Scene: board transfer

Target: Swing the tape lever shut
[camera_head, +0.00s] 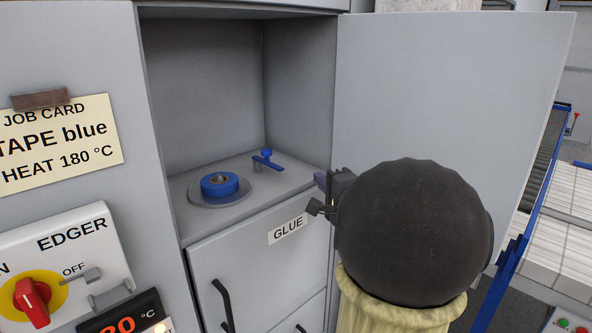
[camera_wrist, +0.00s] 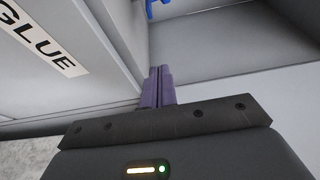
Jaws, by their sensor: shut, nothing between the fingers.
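The tape lever (camera_head: 267,160) is a small blue bar with a round knob on a short post, inside the open cabinet bay. It stands right of a blue tape roll (camera_head: 214,187) and is apart from it. My gripper (camera_head: 320,180) is at the bay's right front edge, to the right of the lever and not touching it. In the wrist view its purple fingers (camera_wrist: 157,86) are together with nothing between them. A blue part, apparently the lever (camera_wrist: 150,6), is cut off at the top of the wrist view.
The tape roll lies on a round grey plate (camera_head: 236,197) on the bay floor. The cabinet door (camera_head: 440,90) stands open on the right, behind my arm. Below the bay is a front marked GLUE (camera_head: 287,230). A job card (camera_head: 60,145) reads TAPE blue.

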